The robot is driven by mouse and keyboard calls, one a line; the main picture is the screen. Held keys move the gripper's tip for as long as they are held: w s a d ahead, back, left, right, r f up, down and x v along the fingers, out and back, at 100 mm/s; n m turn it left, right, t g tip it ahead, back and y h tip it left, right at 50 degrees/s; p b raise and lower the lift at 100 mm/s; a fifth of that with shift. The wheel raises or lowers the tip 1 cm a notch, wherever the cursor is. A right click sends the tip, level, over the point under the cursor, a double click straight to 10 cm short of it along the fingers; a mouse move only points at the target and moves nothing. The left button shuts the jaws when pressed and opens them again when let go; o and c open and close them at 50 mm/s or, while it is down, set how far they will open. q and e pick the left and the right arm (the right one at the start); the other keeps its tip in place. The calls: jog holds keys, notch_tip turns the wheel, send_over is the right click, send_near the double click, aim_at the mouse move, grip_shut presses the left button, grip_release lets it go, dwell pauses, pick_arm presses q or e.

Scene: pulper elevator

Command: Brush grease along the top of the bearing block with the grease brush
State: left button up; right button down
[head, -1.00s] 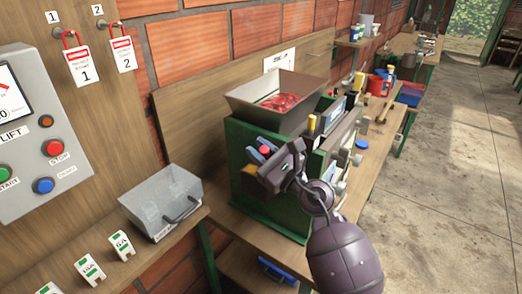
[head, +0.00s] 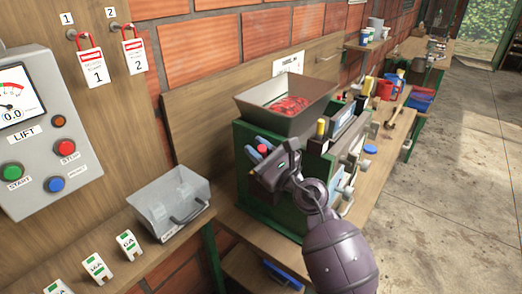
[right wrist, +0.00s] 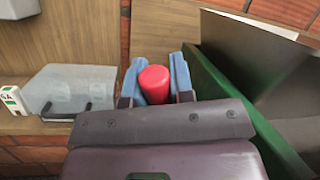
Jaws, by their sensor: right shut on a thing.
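My right gripper (head: 258,151) is shut on a red, round-ended thing (right wrist: 155,84), held between its blue fingertips in the right wrist view. It looks like the handle end of the grease brush; no bristles can be seen. In the head view the gripper is in front of the left part of the green pulper body (head: 244,132), below its metal hopper (head: 262,103). I cannot pick out the bearing block for certain; my gripper and arm cover part of the machine. My left gripper is not in view.
The hopper holds red cherries (head: 290,105). A clear cover with a handle (head: 172,200) is on the wooden bench at left, beside the lift control panel (head: 40,130). Cups and tools crowd the bench behind. Open concrete floor (head: 450,150) is at right.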

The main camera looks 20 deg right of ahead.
jog(key=shift+w+a, duration=0.25)
jog(key=shift+w, duration=0.05)
jog(key=shift+w+a, duration=0.65)
jog(key=shift+w, duration=0.2)
jog(key=shift+s, duration=0.1)
jog(key=shift+s+d, duration=0.65)
jog(key=shift+s, duration=0.15)
jog(key=shift+d+f, duration=0.1)
jog(key=shift+s+d, duration=0.55)
jog(key=shift+s, duration=0.25)
